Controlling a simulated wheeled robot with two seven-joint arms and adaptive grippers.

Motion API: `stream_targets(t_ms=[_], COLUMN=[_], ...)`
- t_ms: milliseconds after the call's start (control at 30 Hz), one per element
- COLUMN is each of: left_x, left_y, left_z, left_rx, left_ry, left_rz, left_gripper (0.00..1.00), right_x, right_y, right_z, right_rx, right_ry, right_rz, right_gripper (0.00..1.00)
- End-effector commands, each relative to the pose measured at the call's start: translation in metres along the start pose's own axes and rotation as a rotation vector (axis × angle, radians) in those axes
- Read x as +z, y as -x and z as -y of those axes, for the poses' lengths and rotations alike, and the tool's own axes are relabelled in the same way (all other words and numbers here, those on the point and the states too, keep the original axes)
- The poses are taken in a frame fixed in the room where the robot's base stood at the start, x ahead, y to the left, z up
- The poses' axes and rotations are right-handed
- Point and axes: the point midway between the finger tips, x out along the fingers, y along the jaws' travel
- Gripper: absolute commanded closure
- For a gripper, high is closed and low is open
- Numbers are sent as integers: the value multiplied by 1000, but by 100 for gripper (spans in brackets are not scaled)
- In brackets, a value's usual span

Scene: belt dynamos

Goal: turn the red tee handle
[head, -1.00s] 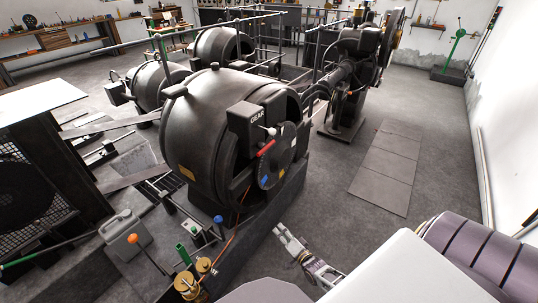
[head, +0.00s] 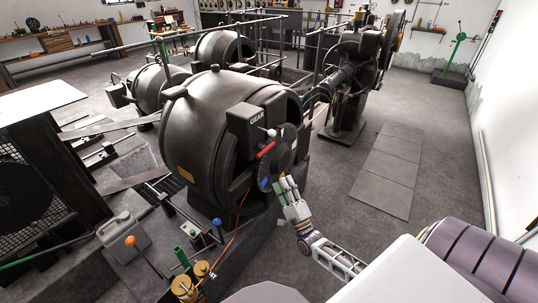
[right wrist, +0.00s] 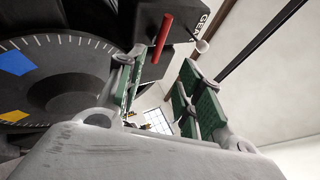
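The red tee handle (head: 265,150) sits on the front of the dark machine, below the box marked GEAR. In the right wrist view the red handle (right wrist: 162,38) stands tilted at the top, beyond the fingers. My right gripper (head: 285,182) is in front of the dial, below and right of the handle. In the right wrist view its green-padded fingers (right wrist: 160,95) are spread with a gap between them and nothing held. The left finger partly overlaps the dial in that view. My left gripper is not in view.
The round dial (head: 280,155) with blue and yellow marks is close beside my right gripper. A white-knobbed lever (head: 271,132) stands by the handle. Floor at right is clear.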

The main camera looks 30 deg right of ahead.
Motion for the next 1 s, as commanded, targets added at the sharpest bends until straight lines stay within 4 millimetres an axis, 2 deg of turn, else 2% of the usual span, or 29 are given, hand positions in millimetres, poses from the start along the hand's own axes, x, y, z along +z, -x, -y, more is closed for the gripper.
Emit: stream_targets(t_ms=[167,367,1000], left_x=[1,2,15], left_y=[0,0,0], left_z=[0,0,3], left_rx=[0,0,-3], left_ry=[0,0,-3], left_rz=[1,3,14], left_gripper=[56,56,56], right_x=[0,0,0], right_y=[-3,-16,-88], right_z=[0,0,0], right_rx=[0,-1,1], right_ry=[1,2,2], right_rz=[0,0,0], right_gripper=[64,64,64])
